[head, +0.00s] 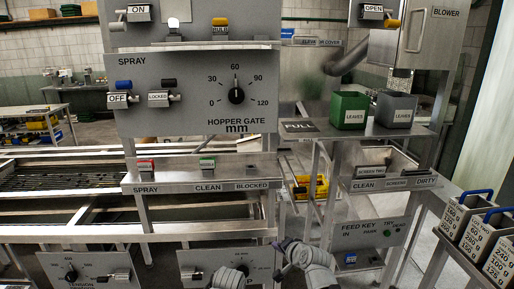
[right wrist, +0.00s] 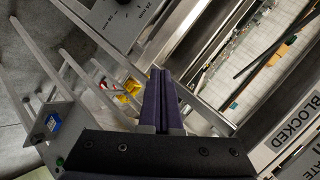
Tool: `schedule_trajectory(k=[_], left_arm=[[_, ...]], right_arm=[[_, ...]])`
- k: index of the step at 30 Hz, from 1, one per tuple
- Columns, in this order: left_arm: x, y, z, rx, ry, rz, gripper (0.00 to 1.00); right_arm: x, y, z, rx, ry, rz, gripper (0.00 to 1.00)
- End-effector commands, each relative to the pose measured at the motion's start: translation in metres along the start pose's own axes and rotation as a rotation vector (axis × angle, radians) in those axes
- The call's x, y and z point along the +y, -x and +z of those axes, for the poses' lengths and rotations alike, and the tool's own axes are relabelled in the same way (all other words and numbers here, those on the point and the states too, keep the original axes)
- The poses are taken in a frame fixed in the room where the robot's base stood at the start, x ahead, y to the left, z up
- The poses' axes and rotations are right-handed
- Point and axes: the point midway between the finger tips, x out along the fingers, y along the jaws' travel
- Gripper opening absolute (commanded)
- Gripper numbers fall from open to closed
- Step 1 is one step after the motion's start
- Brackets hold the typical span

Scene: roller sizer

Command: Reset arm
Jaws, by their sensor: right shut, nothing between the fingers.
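My right gripper (head: 283,243) is low in the middle of the head view, in front of the lower frame. In the right wrist view its two dark purple fingers (right wrist: 161,98) lie together, shut and empty. Part of my left arm (head: 229,277) shows at the bottom edge of the head view, left of the right one. I cannot make out whether its fingers are open or shut.
The hopper gate panel (head: 205,108) stands ahead, above a labelled shelf (head: 205,186). Lower dial panels (head: 82,272) are near the arms. A green bin (head: 349,109) and a grey bin (head: 396,108) stand on the right shelf. Blue-handled containers (head: 470,214) are at far right.

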Motion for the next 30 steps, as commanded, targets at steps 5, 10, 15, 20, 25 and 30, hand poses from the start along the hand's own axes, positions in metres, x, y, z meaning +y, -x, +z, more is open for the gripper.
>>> schedule_trajectory(k=[5,10,15,20,25,30], left_arm=[[0.002,-0.018,-0.001,0.0,0.0,0.0,1.0],[0.003,-0.027,-0.002,0.0,0.0,0.0,1.0],[0.003,-0.032,-0.002,0.0,0.0,0.0,1.0],[0.003,-0.033,-0.002,0.0,0.0,0.0,1.0],[0.003,-0.032,-0.002,0.0,0.0,0.0,1.0],[0.003,-0.032,-0.002,0.0,0.0,0.0,1.0]], right_arm=[[0.06,0.007,0.119,-0.343,0.471,0.27,0.0],[0.116,0.047,0.178,-0.631,0.834,0.501,0.0],[0.144,0.081,0.197,-0.805,1.021,0.646,0.0],[0.152,0.094,0.2,-0.862,1.076,0.696,0.0],[0.152,0.095,0.2,-0.866,1.078,0.699,0.0],[0.152,0.095,0.2,-0.865,1.076,0.698,0.0]])
